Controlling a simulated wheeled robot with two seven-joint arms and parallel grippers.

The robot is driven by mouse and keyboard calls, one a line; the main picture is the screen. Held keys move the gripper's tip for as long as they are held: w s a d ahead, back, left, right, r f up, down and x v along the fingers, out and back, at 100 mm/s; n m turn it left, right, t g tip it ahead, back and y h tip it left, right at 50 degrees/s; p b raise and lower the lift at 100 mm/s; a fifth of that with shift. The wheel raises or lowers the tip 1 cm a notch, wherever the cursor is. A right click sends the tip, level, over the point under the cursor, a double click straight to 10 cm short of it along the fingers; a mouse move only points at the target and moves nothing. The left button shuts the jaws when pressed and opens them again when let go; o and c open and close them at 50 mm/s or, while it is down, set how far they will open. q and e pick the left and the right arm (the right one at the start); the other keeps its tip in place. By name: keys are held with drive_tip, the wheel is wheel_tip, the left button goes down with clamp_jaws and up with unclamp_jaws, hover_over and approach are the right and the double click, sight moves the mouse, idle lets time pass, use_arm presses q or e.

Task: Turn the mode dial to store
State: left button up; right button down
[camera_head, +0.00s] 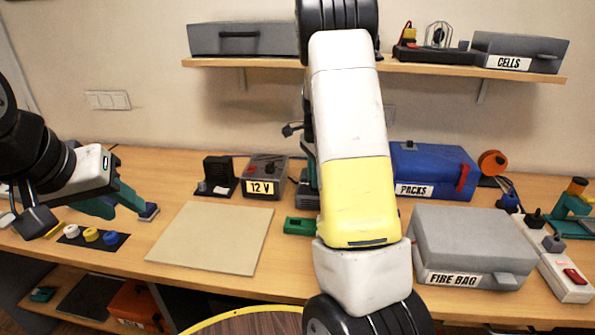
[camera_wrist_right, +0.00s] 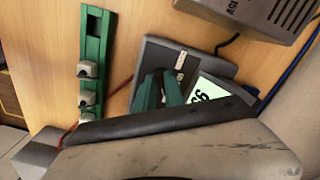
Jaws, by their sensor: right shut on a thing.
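A grey device with a lit display (camera_wrist_right: 213,92) and a small pale label (camera_wrist_right: 180,62) lies on the bench in the right wrist view. My right gripper (camera_wrist_right: 158,88) has its green fingers down on this device, beside the display, and is shut on the mode dial, which the fingers mostly hide. The dial's pointing direction cannot be read. In the head view my right arm covers most of the device and gripper. My left gripper (camera_head: 118,203) is open over the left of the bench, with nothing visible between its green fingers.
A 12 V box (camera_head: 264,178), a blue packs case (camera_head: 433,170) and a grey fire bag box (camera_head: 472,245) stand on the bench. A green strip with grey knobs (camera_wrist_right: 95,50) lies left of the device. A beige mat (camera_head: 210,238) is empty.

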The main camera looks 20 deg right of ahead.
drive_tip(key=shift+w, duration=0.1)
idle(0.4)
drive_tip(key=c, duration=1.4)
unclamp_jaws()
drive_tip(key=shift+c, duration=0.2)
wheel_tip(320, 180, up, 7)
drive_tip(key=shift+r, duration=0.45)
